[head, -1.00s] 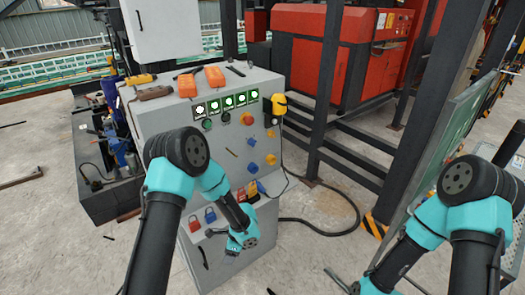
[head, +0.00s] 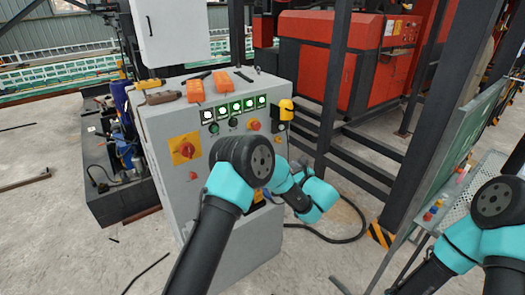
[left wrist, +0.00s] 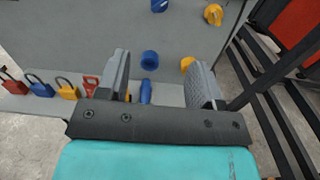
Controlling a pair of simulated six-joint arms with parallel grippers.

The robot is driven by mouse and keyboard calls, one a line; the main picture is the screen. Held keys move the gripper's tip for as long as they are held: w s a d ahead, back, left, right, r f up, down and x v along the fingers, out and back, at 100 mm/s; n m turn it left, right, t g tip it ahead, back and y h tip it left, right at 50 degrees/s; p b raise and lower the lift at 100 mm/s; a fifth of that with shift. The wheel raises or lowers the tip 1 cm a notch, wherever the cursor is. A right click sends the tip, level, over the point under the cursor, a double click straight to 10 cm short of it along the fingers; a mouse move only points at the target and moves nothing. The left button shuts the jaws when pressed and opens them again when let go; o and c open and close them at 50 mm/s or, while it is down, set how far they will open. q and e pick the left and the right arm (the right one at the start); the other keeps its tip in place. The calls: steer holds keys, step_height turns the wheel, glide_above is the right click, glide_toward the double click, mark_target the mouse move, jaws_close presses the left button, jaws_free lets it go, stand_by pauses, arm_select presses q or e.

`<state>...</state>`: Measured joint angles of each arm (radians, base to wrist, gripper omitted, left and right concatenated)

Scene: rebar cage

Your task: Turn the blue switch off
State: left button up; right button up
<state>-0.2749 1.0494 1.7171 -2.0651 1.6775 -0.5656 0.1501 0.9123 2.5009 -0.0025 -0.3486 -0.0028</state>
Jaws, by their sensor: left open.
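A blue switch (left wrist: 149,60) shows on the grey panel in the left wrist view, past the fingertips and between them. A second blue knob (left wrist: 159,5) is higher on the panel at the top edge. My left gripper (left wrist: 162,82) is open, with its two fingers apart and nothing clamped between them. A blue handle-like piece (left wrist: 146,92) shows in the gap, near the left finger; I cannot tell whether it touches. In the head view my left arm covers this part of the grey cabinet (head: 170,122). My right gripper is out of view.
Yellow knobs (left wrist: 213,14) sit right of the blue ones. Padlocks (left wrist: 40,87) stand on a ledge at left. A red rotary switch on a yellow plate (head: 185,149), a red button (head: 254,125) and lit green indicators (head: 237,107) are on the panel. Dark steel posts (head: 340,85) stand right.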

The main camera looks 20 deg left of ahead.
arm_select(q)
steer(key=shift+a, duration=0.1)
steer(key=x, duration=1.7)
steer(key=shift+a+f, duration=0.1)
steer(key=shift+a, duration=0.05)
steer(key=shift+c, duration=0.2)
steer(key=c, duration=0.9)
